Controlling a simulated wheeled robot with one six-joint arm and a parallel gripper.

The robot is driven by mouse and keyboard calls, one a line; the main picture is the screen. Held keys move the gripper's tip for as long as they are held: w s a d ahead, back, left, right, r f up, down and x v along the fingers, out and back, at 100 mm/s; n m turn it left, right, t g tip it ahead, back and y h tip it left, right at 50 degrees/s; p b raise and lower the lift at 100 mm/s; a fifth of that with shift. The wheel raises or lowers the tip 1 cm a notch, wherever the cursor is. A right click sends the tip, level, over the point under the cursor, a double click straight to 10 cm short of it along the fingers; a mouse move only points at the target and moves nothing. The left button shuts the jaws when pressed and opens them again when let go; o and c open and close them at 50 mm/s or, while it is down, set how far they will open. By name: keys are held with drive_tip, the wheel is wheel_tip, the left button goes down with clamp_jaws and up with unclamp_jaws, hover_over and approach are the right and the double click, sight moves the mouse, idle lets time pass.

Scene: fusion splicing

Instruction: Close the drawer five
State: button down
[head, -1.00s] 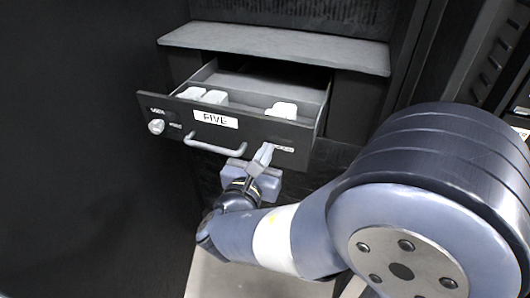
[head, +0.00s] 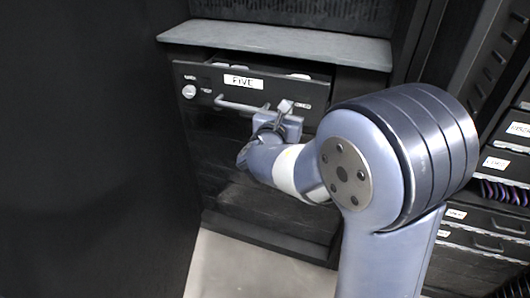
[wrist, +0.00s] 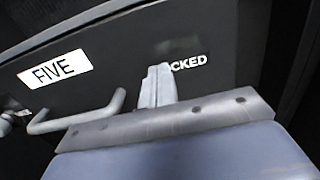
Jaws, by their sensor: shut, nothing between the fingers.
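Drawer five (head: 253,90) is a dark drawer with a white FIVE label, a round knob at its left and a grey bar handle (head: 240,104). In the head view it stands only slightly out from under the grey top, with a narrow gap showing white items inside. My gripper (head: 285,106) is shut and empty, with its fingertips at the right part of the drawer front, right of the handle. In the wrist view the drawer front (wrist: 130,60) fills the top, and my gripper (wrist: 157,85) covers part of the lettering ending in "CKED".
A grey top (head: 275,45) overhangs the drawer. A dark wall (head: 90,150) stands at the left. Other labelled drawers (head: 490,222) are at the right. Pale floor (head: 260,275) shows below.

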drive_tip(key=b+x, duration=0.1)
drive_tip(key=x, duration=1.4)
drive_tip(key=shift+f, duration=0.1)
drive_tip(key=shift+r, duration=0.25)
drive_tip(key=shift+r, duration=0.1)
